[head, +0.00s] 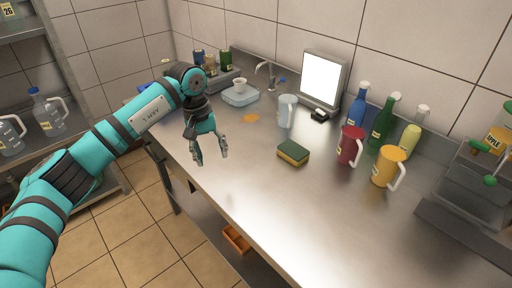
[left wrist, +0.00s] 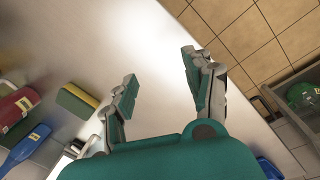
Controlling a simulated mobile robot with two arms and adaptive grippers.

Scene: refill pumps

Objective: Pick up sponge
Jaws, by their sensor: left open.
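The sponge (head: 293,152), yellow with a dark green top, lies flat on the metal counter (head: 235,190) in the middle of the head view. In the left wrist view the sponge (left wrist: 77,101) lies to the left of the fingers. My left gripper (head: 210,158) is open and empty, above the counter near its front edge, left of the sponge and apart from it. Both fingers of the left gripper (left wrist: 160,80) show in the wrist view with bare counter between them. My right gripper is not in view.
A red pitcher (head: 350,146) and a yellow pitcher (head: 389,167) stand right of the sponge, with blue (head: 356,108) and green (head: 383,121) bottles behind. A clear pitcher (head: 287,111) stands behind the sponge. An orange spill (head: 251,118) lies farther left. The counter's front is clear.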

